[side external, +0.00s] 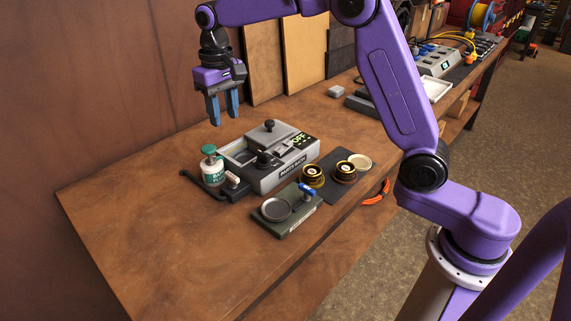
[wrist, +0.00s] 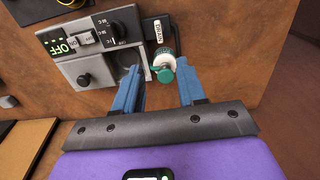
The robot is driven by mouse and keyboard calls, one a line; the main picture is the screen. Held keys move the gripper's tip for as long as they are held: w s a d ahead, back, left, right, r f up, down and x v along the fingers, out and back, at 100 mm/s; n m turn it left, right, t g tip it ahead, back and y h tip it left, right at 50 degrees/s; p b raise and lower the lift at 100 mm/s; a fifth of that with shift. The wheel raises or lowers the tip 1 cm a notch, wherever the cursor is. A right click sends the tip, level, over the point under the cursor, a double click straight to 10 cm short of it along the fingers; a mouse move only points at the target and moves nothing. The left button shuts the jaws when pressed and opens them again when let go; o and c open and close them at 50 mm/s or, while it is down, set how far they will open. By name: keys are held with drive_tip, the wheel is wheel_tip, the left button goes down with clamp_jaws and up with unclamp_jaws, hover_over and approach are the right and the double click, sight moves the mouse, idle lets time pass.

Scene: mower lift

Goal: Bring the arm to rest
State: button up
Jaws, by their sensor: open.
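My purple arm reaches over the workbench from the right. My gripper (side external: 222,106) has blue fingers and hangs pointing down, above and behind the bottle and the parts washer. Its fingers are apart with nothing between them, and they also show in the wrist view (wrist: 160,90). In that view a bottle with a green cap (wrist: 163,72) lies beyond the fingertips. The workbench top (side external: 130,230) is bare below and to the left of my gripper.
A grey parts washer (side external: 283,180) marked OFF stands near the bench middle, with a white and green bottle (side external: 212,168) at its left. A green tray with a round dish (side external: 276,209) and gold-black round parts (side external: 313,176) are in front. Boards (side external: 304,50) lean at the wall.

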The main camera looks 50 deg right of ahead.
drive_tip(key=s+d+f+n, duration=0.1)
drive_tip(key=s+n, duration=0.3)
drive_tip(key=s, duration=0.8)
drive_tip(key=s+d+f+n, duration=0.2)
drive_tip(key=s+d+n, duration=0.2)
drive_tip(key=s, duration=0.9)
drive_tip(key=s+d+f+n, duration=0.2)
drive_tip(key=s+d+n, duration=0.1)
drive_tip(key=s, duration=0.9)
drive_tip(key=shift+s+f+n, duration=0.15)
drive_tip(key=shift+s+n, duration=0.1)
drive_tip(key=shift+n, duration=0.55)
